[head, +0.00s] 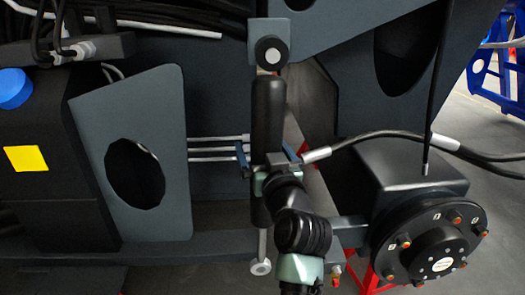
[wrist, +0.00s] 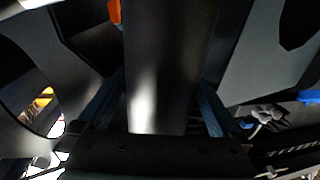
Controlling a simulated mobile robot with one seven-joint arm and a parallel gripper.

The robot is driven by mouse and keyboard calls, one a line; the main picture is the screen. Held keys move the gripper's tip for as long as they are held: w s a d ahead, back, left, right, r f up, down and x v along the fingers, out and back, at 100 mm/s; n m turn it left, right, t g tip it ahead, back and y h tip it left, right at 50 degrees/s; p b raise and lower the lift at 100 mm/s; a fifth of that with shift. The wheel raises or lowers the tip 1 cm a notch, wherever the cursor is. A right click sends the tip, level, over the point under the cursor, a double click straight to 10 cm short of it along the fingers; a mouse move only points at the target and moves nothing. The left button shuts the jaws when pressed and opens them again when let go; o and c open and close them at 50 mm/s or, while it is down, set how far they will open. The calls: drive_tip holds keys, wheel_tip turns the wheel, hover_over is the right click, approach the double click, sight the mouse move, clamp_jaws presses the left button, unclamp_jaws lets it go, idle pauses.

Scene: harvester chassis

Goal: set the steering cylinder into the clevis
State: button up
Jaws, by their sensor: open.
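The steering cylinder (head: 268,105) is a black barrel standing nearly upright in the middle of the head view. A thin light rod with a round eye (head: 261,267) shows below it. At its upper end is a grey bracket with a black round end and pale centre (head: 270,55), which looks like the clevis; I cannot tell whether the cylinder is seated in it. My gripper (head: 271,160) is open, its blue fingers on either side of the barrel. In the wrist view the barrel (wrist: 168,65) runs between the fingers (wrist: 163,108).
A wheel hub (head: 432,247) and black hoses (head: 390,140) are close on the right. A grey plate with an oval hole (head: 165,100) stands on the left. Thin pale pipes (head: 215,148) run behind the cylinder. Dark chassis plates close in the top.

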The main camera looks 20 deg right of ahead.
drive_tip(key=shift+c, duration=0.3)
clamp_jaws()
drive_tip(key=shift+s+d+r+n+b, duration=0.15)
drive_tip(key=shift+s+d+n, duration=0.35)
drive_tip(key=shift+d, duration=0.6)
drive_tip(key=shift+s+d+n+b, duration=0.2)
drive_tip(key=shift+d+n, duration=0.5)
drive_tip(key=shift+d, duration=0.4)
drive_tip(key=shift+o, duration=0.3)
unclamp_jaws()
drive_tip(key=shift+w, duration=0.1)
drive_tip(key=shift+a, duration=0.1)
drive_tip(key=s+a+p, duration=0.1)
drive_tip(key=s+p, duration=0.2)
drive_tip(key=s, duration=1)
drive_tip(key=shift+a+r, duration=0.2)
drive_tip(key=shift+a, duration=0.05)
